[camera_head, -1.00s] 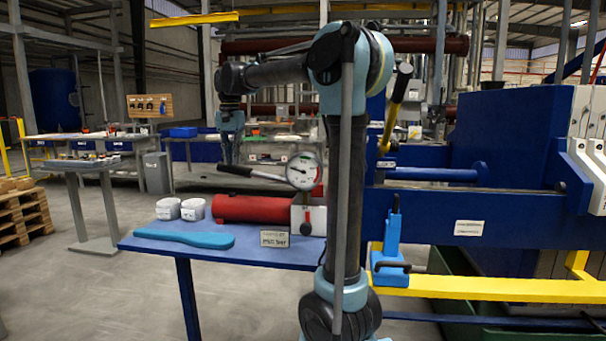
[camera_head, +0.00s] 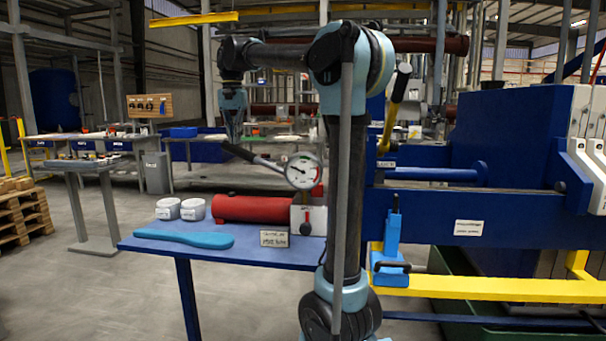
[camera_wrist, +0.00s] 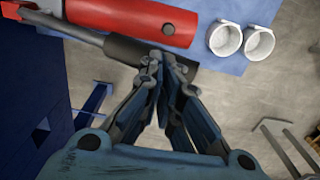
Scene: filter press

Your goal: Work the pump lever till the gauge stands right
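The pump is a red cylinder (camera_head: 255,208) on a blue bench (camera_head: 150,245); it also shows in the wrist view (camera_wrist: 135,15). Its lever (camera_head: 268,163) slants up to the left and ends in a black grip (camera_head: 238,152). The round white gauge (camera_head: 303,171) faces the head camera beside the lever; its needle is too small to read surely. My gripper (camera_head: 234,143) points down at the lever's end. In the wrist view, its fingers (camera_wrist: 167,62) close together around the black grip (camera_wrist: 125,50) and hide part of it.
Two white cups (camera_head: 180,209), a light-blue flat tool (camera_head: 185,239) and a small label plate (camera_head: 274,239) are on the bench. The blue press frame (camera_head: 430,215) stands right, with a yellow-and-black lever (camera_head: 396,105). Open floor lies to the left.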

